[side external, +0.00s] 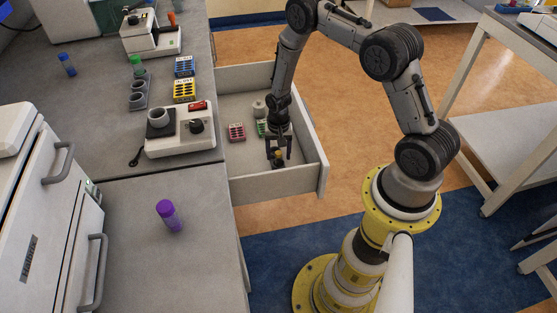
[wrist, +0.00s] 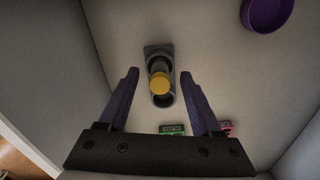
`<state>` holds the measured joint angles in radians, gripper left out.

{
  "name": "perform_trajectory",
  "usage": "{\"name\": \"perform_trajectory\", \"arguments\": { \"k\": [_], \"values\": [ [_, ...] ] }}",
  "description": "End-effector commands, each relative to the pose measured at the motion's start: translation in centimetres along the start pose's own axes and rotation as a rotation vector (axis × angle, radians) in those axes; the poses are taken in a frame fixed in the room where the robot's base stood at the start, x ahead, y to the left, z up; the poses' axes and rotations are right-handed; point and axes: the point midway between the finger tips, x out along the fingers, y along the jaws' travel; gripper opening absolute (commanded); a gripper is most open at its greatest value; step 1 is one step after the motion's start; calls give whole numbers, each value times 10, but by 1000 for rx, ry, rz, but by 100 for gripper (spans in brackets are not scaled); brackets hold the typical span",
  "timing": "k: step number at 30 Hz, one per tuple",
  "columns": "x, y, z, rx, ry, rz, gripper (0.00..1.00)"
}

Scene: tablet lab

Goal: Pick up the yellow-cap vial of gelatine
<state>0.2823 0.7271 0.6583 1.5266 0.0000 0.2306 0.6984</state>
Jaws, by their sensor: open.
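The yellow-cap vial (wrist: 160,82) stands in a dark grey holder (wrist: 158,50) inside the open drawer, seen from above in the wrist view. In the side external view the vial (side external: 278,154) shows as a small yellow spot below my gripper (side external: 279,158). In the wrist view my gripper (wrist: 160,88) is open, with one finger to each side of the vial and a gap on both sides. Nothing is held. Any label on the vial cannot be read.
The drawer (side external: 262,184) has raised walls around my gripper. It also holds a pink-red box (side external: 237,132), a green box (side external: 261,128) and a pale round item (side external: 259,108). A purple round item (wrist: 267,13) lies at the wrist view's upper right.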

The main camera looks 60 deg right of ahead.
Motion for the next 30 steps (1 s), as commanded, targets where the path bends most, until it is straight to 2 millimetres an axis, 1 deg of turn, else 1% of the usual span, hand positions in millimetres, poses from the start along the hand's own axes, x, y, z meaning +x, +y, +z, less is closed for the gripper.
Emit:
{"name": "perform_trajectory", "arguments": {
  "k": [1, 3, 11, 12, 20, 21, 22, 30],
  "values": [
    [6, 0, 0, 0, -1, 1, 66],
    [11, 0, 0, 0, 0, 0, 66],
    [12, 0, 0, 0, 1, -1, 66],
    [12, 0, 0, 0, 1, -1, 59],
    [12, 0, 0, 0, 1, -1, 12],
    [12, 0, 0, 0, 1, -1, 5],
    [12, 0, 0, 0, 1, -1, 0],
    [12, 0, 0, 0, 1, -1, 0]
  ]
}}
